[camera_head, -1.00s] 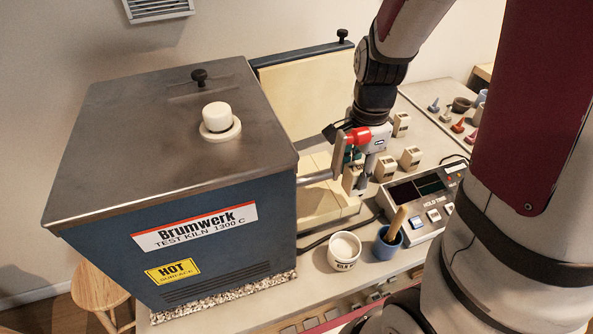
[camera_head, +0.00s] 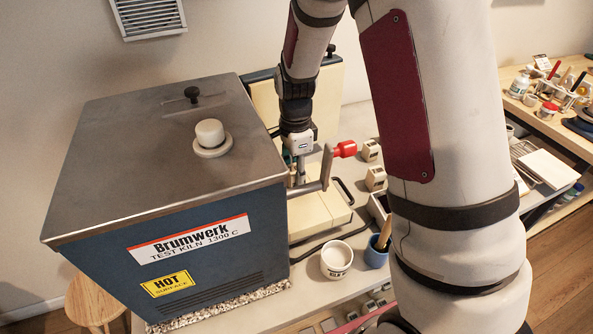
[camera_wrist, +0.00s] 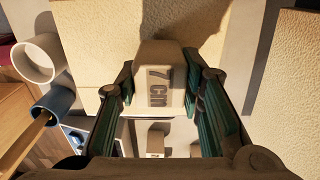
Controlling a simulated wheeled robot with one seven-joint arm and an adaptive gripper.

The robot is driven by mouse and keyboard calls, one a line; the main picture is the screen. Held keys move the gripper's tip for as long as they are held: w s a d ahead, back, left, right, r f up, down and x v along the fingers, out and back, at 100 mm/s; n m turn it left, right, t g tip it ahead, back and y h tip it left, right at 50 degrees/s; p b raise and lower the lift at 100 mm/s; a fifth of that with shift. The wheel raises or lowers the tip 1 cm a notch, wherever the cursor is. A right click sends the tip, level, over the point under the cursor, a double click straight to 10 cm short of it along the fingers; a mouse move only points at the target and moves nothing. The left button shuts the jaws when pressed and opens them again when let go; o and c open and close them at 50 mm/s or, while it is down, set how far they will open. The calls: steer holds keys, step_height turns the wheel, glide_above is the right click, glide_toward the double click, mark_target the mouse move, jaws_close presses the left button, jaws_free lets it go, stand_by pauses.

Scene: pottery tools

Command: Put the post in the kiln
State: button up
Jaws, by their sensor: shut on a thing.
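The post is a small pale block marked "7 cm" (camera_wrist: 158,88), seen in the wrist view between my finger pads. My gripper (camera_head: 298,172) is shut on it. The post cannot be made out there. Cream brick surfaces (camera_wrist: 95,40) lie around and beyond the post in the wrist view. The kiln's inside is hidden in the head view by its metal top and front wall.
A cream panel (camera_head: 265,95) with a blue top edge stands behind my gripper. Other posts (camera_head: 376,178), a white cup (camera_head: 337,260) and a blue cup (camera_head: 376,252) with a wooden handle stand on the bench.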

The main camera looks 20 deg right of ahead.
steer(key=shift+f, duration=0.15)
steer(key=shift+f, duration=0.1)
steer(key=o, duration=1.3)
step_height(320, 180, up, 12)
steer(key=b, duration=0.1)
steer(key=shift+d, duration=0.1)
